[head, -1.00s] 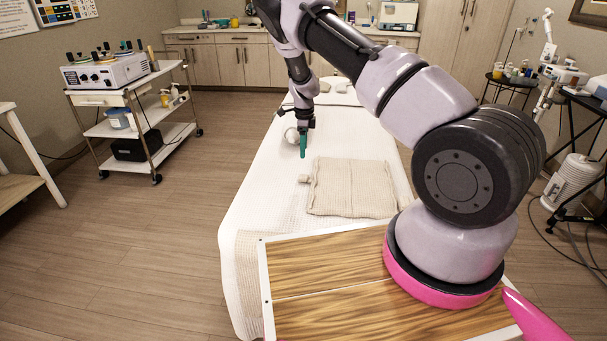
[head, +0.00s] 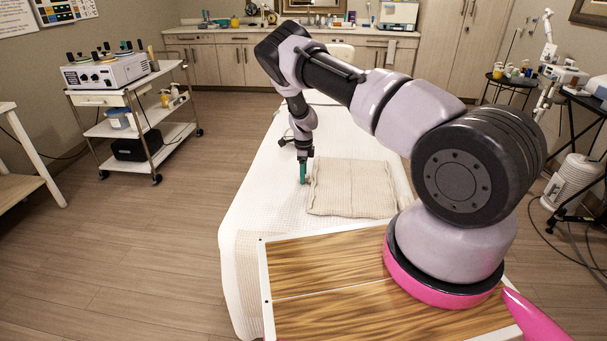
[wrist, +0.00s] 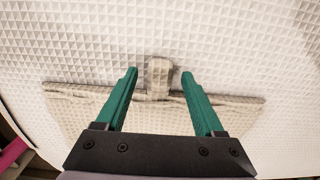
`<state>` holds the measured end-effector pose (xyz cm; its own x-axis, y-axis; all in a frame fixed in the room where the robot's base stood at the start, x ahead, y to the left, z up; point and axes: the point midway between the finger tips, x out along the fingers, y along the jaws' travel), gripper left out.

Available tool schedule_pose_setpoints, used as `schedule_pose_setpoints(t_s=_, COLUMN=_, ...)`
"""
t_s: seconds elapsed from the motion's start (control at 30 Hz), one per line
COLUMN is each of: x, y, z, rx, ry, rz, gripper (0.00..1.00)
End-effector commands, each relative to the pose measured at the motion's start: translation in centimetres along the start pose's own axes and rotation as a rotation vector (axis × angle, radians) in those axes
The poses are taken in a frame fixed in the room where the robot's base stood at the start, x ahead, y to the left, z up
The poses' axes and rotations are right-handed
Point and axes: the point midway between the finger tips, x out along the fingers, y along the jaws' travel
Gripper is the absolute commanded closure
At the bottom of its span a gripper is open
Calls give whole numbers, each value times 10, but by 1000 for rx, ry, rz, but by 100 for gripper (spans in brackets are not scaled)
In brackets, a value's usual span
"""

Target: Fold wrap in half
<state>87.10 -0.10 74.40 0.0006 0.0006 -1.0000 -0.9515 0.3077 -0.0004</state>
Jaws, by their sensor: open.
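The wrap (head: 352,188) is a beige, ribbed, square cloth lying flat on the white bed.
The white bed (head: 258,195) has clear room left of the wrap. A wooden-topped board (head: 330,270) lies at the near end. A trolley (head: 130,100) stands on the left, and a dark side stand (head: 510,84) on the right, both apart from the bed.

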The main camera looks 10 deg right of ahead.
Motion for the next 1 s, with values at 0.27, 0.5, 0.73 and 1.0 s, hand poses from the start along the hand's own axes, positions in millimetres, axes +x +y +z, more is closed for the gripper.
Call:
schedule_pose_setpoints(t_s=0.27, x=0, y=0, z=0, rx=0, ry=0, rz=0, gripper=72)
schedule_pose_setpoints(t_s=0.5, x=0, y=0, z=0, rx=0, ry=0, rz=0, gripper=100)
schedule_pose_setpoints(t_s=0.73, x=0, y=0, z=0, rx=0, ry=0, rz=-1, gripper=100)
schedule_pose_setpoints(t_s=1.0, x=-1, y=0, z=0, rx=0, ry=0, rz=-1, gripper=100)
